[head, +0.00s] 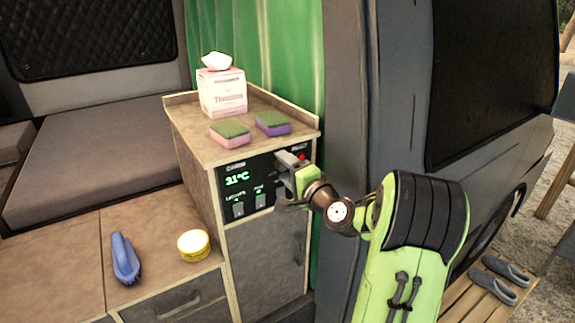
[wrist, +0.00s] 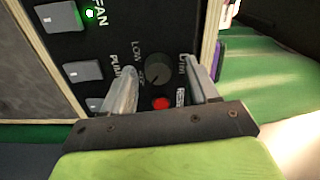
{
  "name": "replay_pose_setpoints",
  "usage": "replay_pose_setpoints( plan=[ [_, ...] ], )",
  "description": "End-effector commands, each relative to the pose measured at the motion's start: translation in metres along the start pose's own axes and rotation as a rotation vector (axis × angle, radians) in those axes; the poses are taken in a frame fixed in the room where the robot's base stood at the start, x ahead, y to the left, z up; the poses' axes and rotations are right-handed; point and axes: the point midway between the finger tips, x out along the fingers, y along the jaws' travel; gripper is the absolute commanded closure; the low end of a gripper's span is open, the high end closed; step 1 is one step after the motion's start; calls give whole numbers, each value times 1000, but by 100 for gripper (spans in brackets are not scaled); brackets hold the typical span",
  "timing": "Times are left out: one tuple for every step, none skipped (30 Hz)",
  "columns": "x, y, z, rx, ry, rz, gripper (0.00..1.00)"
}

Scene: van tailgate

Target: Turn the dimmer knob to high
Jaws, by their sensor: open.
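The dark round dimmer knob (wrist: 158,71) sits on the black control panel (wrist: 85,30), with the word LOW beside it in the wrist view. My gripper (wrist: 161,78) is open, with one finger on each side of the knob in that view. I cannot tell whether either finger touches it. In the head view my gripper (head: 284,180) is at the right part of the control panel (head: 227,195) on the cabinet front and hides the knob. A red round part (wrist: 161,103) shows just below the knob, between the fingers.
Switches (head: 238,209) and a green 31°C display (head: 237,179) are left of my gripper. Two sponges (head: 230,133) (head: 273,123) and a tissue box (head: 222,95) stand on the cabinet top. A blue brush (head: 125,258) and a yellow tin (head: 194,244) lie on the lower counter.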

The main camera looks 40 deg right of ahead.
Motion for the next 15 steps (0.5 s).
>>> replay_pose_setpoints(
  plan=[
    [0, 0, 0, 0, 0, 0, 41],
    [0, 1, 0, 0, 0, 0, 41],
    [0, 1, 0, 0, 1, 0, 41],
    [0, 1, 0, 0, 1, 0, 41],
    [0, 1, 0, 0, 1, 0, 41],
    [0, 1, 0, 0, 1, 0, 46],
    [0, 1, 0, 0, 1, 0, 50],
    [0, 1, 0, 0, 1, 0, 55],
    [0, 1, 0, 0, 1, 0, 61],
    [0, 1, 0, -1, 1, 1, 65],
    [0, 1, 0, -1, 1, 0, 70],
    [0, 1, 0, -1, 1, 0, 76],
    [0, 1, 0, -1, 1, 0, 81],
    [0, 1, 0, -1, 1, 0, 85],
    [0, 0, 0, -1, 1, 0, 92]
  ],
)
